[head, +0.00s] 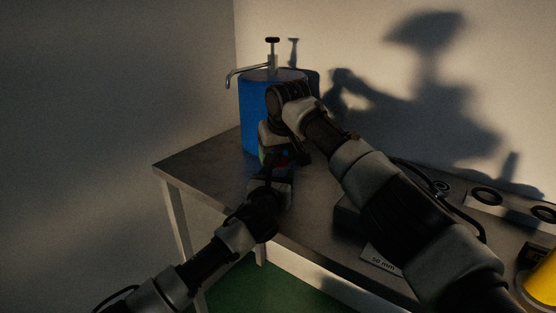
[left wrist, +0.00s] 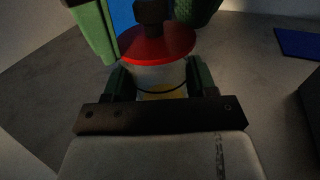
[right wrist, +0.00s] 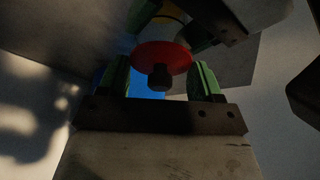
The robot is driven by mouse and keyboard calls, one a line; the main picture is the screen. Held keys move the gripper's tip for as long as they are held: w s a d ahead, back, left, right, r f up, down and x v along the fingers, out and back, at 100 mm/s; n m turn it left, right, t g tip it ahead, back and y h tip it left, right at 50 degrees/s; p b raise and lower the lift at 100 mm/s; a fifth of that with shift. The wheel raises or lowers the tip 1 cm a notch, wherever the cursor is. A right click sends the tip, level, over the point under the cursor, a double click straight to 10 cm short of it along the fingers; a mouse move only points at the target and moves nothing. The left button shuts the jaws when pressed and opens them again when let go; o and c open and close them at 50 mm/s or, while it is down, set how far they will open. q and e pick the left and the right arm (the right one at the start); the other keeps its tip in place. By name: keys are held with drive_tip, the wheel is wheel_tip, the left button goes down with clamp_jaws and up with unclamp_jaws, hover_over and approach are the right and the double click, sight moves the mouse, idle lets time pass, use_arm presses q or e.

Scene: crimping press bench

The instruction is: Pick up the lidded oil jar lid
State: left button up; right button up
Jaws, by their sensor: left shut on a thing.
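The oil jar (left wrist: 160,76) has a pale, see-through body with yellow contents low inside. Its red lid (left wrist: 158,46) with a dark knob (left wrist: 152,14) sits on top. My left gripper (left wrist: 160,84) is shut on the jar body, one green finger on each side. My right gripper (right wrist: 161,78) comes from above, its fingers apart on either side of the knob (right wrist: 160,76), with gaps visible. The red lid (right wrist: 161,55) shows beyond the knob in the right wrist view.
A blue pump dispenser (head: 255,110) stands just behind the jar on the grey bench (head: 190,166). A dark block (head: 347,217), a "56 mm" label (head: 382,261), black rings (head: 487,196) and a yellow object (head: 541,283) lie to the right. The bench's left corner is clear.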

drive_tip(key=c, duration=0.4)
drive_tip(key=shift+o, duration=0.2)
drive_tip(key=shift+r, duration=0.1)
